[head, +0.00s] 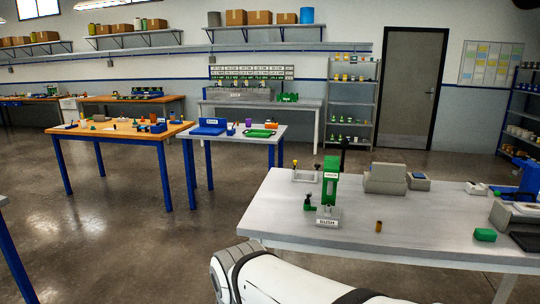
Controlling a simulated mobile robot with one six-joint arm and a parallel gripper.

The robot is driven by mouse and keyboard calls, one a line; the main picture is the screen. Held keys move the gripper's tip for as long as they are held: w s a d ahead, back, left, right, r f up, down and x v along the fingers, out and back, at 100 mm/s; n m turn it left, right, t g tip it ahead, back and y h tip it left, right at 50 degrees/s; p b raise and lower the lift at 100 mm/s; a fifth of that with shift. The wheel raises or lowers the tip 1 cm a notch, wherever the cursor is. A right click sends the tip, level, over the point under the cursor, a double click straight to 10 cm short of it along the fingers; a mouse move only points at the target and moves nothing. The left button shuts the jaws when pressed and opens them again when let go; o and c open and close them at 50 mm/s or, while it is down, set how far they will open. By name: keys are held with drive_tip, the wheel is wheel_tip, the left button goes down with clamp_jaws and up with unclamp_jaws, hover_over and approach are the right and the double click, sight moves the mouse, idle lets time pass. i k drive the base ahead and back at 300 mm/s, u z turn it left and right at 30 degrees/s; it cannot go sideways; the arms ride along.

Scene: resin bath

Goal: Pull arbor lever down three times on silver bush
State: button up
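A green arbor press (331,182) with a white label stands near the left end of the grey-topped bench at the right. A dark upright bar (343,155) rises behind its top; I cannot tell if this is the lever. A small plate labelled BUSH (327,223) is at the near side of the press. A small grey shape above that plate may be the silver bush, but it is too small to tell. My gripper is out of view; only a white part of my arm shows at the bottom.
On the grey-topped bench (285,215), a small brown cylinder (379,226) stands right of the press and a green block (485,235) lies farther right. Grey boxes (385,178) sit behind. Open floor (150,240) lies to the left, before two blue-legged tables.

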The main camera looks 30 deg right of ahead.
sight(344, 143)
drive_tip(key=z, duration=1.4)
drive_tip(key=i, duration=1)
drive_tip(key=u, duration=0.9)
drive_tip(key=k, duration=0.6)
drive_tip(key=z, duration=0.35)
drive_tip(key=i, duration=0.2)
